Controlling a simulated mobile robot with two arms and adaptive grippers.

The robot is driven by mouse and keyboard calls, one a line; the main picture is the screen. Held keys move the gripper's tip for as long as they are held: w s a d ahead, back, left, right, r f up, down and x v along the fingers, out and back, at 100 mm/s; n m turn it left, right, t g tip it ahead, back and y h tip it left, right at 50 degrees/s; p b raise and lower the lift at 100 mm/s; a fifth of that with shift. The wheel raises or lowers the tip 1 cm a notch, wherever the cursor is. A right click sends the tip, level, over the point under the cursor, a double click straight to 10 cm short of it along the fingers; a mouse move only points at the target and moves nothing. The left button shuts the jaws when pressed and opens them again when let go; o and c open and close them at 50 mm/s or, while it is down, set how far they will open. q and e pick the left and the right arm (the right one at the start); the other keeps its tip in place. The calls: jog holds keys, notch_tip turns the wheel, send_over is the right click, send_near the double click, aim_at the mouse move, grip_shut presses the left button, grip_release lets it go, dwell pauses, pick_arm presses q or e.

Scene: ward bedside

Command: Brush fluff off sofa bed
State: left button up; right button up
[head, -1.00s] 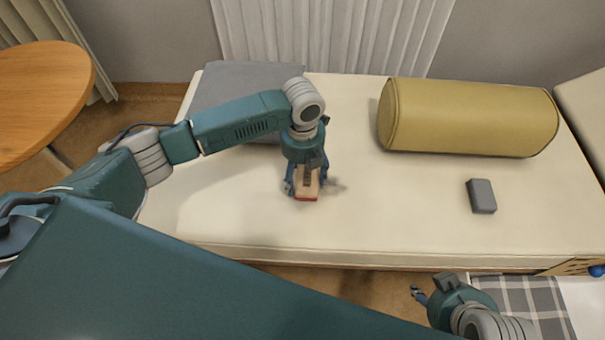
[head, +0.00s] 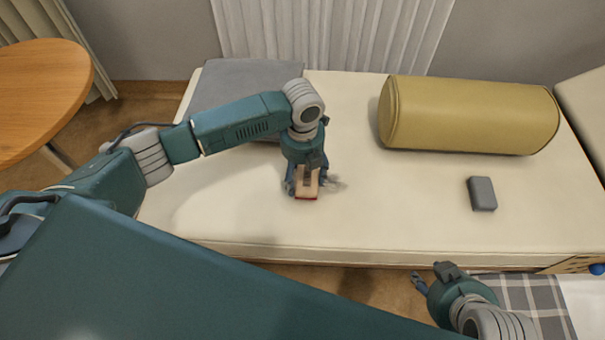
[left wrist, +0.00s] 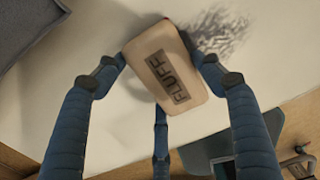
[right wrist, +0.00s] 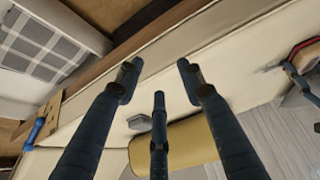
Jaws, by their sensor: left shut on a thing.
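The brush (head: 307,184), a tan block labelled FLUFF with a reddish lower edge, is on the sofa bed (head: 230,215). It also fills the middle of the left wrist view (left wrist: 165,72). My left gripper (head: 304,182) is shut on the brush, a finger on each side. The fluff (head: 335,184), a dark grey wispy patch, lies on the cream surface just right of the brush; it also shows in the left wrist view (left wrist: 222,35). My right gripper (right wrist: 158,75) is open and empty, in front of the bed's near edge in the head view.
A yellow bolster (head: 468,116) lies at the back right of the bed. A small grey block (head: 482,194) is on the right, and a grey flat cushion (head: 225,85) at the back left. A round wooden table (head: 40,95) stands left. The bed's front middle is clear.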

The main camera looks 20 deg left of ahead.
pick_arm(q)
jog(key=shift+f, duration=0.2)
pick_arm(e)
jog(key=shift+w+a+r, duration=0.1)
jog(key=shift+w+a, duration=0.05)
jog(key=shift+w, duration=0.15)
